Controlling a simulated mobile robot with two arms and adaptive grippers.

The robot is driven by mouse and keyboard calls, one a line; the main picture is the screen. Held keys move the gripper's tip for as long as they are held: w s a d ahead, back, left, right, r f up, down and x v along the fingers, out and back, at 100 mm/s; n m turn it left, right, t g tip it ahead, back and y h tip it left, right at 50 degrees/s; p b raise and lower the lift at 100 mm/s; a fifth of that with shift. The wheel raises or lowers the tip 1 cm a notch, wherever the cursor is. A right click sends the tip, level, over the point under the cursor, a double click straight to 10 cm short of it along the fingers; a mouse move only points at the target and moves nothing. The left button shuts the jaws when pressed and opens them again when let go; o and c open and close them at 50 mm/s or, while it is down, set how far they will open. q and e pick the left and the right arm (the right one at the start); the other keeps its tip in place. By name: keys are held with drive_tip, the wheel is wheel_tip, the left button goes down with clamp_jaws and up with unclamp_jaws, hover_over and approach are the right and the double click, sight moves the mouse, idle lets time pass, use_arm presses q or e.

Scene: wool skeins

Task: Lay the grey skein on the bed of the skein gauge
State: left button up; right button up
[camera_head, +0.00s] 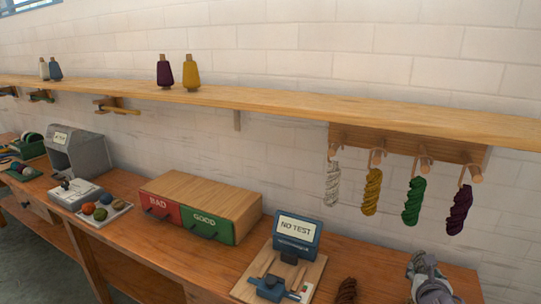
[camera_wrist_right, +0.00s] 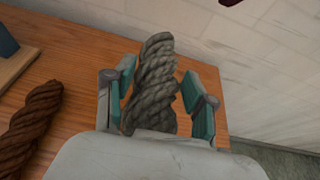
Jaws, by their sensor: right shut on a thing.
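The grey skein (camera_wrist_right: 153,85) is a thick twisted hank in the right wrist view, between the green-padded fingers of my right gripper (camera_wrist_right: 158,98). The gripper is shut on it, over the wooden bench. In the head view my right gripper (camera_head: 428,278) is at the lower right, to the right of the gauge; the skein is hard to tell from it there. The skein gauge (camera_head: 262,267) has a pale wooden base, a blue part in front and a blue display reading NO TEST (camera_head: 298,228). No skein shows on its base. My left gripper is out of view.
A brown skein (camera_head: 347,291) lies between the gauge and my right gripper; it also shows in the wrist view (camera_wrist_right: 32,125). White, yellow, green and purple skeins hang from pegs (camera_head: 424,160) above. A BAD/GOOD drawer box (camera_head: 200,205) stands left of the gauge.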

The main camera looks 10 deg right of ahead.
drive_tip(key=s+a+r+n+y, duration=0.1)
drive_tip(key=s+a+n+y, duration=0.1)
drive_tip(key=a, duration=0.6)
drive_tip(key=s+a+r+n+t+y, duration=0.1)
drive_tip(key=s+a, duration=0.3)
drive_tip(key=a, duration=0.4)
drive_tip(key=s+a+r+n+t+y, duration=0.1)
drive_tip(key=s+a+r+n+y, duration=0.2)
drive_tip(key=a, duration=0.5)
drive_tip(key=shift+a+r+y, duration=0.2)
drive_tip(key=shift+r+y, duration=0.05)
drive_tip(key=shift+y, duration=0.05)
drive_tip(key=shift+s+f, duration=0.1)
